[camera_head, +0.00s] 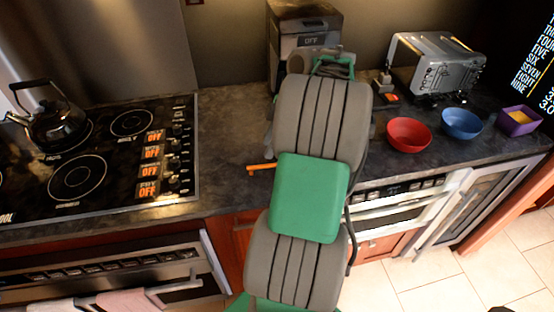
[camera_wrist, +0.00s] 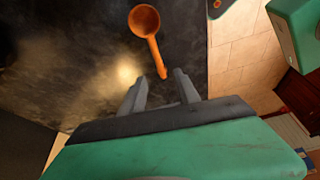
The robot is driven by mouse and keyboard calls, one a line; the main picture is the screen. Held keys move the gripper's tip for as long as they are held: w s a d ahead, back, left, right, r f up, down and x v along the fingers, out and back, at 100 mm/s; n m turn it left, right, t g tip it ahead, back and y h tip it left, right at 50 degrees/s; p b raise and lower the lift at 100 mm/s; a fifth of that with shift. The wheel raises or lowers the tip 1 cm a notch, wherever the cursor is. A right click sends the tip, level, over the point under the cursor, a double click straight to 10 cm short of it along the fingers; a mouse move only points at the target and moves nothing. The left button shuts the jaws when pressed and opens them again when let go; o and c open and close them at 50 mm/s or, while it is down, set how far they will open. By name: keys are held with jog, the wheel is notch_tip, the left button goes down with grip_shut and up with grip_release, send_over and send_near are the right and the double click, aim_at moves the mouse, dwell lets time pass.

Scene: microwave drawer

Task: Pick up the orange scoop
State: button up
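The orange scoop (camera_wrist: 145,22) lies on the dark countertop in the wrist view, with its round bowl away from my gripper and its handle pointing toward it. In the head view only part of the orange scoop (camera_head: 261,168) shows, left of my arm; the rest is hidden behind the arm. My gripper (camera_wrist: 160,83) is open and empty in the wrist view. The handle's end is just ahead of the fingertips, roughly centred between them and seemingly apart from both. In the head view my arm hides the gripper.
A black stovetop (camera_head: 100,165) with a kettle (camera_head: 52,124) is on the left. A coffee machine (camera_head: 303,40) stands behind my arm. A red bowl (camera_head: 409,135), a blue bowl (camera_head: 461,124), a purple container (camera_head: 518,121) and a toaster (camera_head: 440,66) are on the right. Bare counter (camera_head: 225,125) lies between stove and arm.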

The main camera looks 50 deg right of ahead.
aim_at(267, 164)
jog(key=shift+s+d+f, duration=0.25)
jog(key=shift+s+d, duration=0.35)
jog(key=shift+d, duration=0.25)
jog(key=shift+n, duration=0.3)
jog(key=x, duration=0.7)
jog(key=shift+w+f, duration=0.1)
jog(key=shift+f, duration=0.15)
grip_shut()
